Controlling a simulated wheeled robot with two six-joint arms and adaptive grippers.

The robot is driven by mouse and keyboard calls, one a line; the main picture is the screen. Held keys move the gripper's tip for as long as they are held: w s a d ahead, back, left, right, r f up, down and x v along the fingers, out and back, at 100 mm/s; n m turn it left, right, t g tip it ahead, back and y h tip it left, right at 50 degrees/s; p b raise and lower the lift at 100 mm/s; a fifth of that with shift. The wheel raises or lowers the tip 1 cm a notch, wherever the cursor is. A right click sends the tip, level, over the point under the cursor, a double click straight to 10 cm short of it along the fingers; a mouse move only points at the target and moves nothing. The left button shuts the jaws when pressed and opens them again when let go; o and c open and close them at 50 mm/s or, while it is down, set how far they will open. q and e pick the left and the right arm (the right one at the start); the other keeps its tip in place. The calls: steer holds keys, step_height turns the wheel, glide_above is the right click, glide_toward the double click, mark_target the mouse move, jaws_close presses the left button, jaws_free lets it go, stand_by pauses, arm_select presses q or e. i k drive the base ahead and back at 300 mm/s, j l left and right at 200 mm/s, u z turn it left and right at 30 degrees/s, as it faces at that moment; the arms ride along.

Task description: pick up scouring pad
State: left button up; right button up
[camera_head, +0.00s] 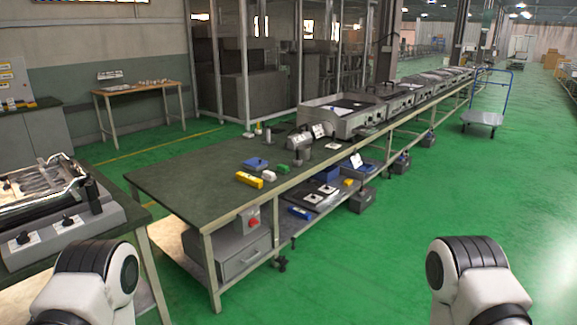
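A small green block (281,169), which may be the scouring pad, lies on the long dark-topped workbench (190,186) among other small items. It is too small in the picture to be sure what it is. A white arm link of mine shows at the lower left and another at the lower right. Neither of my grippers is in view, so I cannot see whether they are open or shut.
Near the green block are a blue item (255,163), a yellow item (248,180) and a small reddish-white item (269,176). A heating appliance (60,215) sits on the left table.

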mark_target(281, 168)
steer(key=i+l+z, duration=0.25)
steer(key=i, duration=1.4)
steer(key=i+l+z, duration=0.2)
steer(key=i, duration=1.45)
steer(key=i+u, duration=0.3)
steer(key=i, duration=0.3)
steer(key=i+u, duration=0.25)
steer(key=i, duration=0.35)
steer(key=i+l+u, duration=0.3)
steer(key=i, duration=0.25)
steer(key=j, duration=0.1)
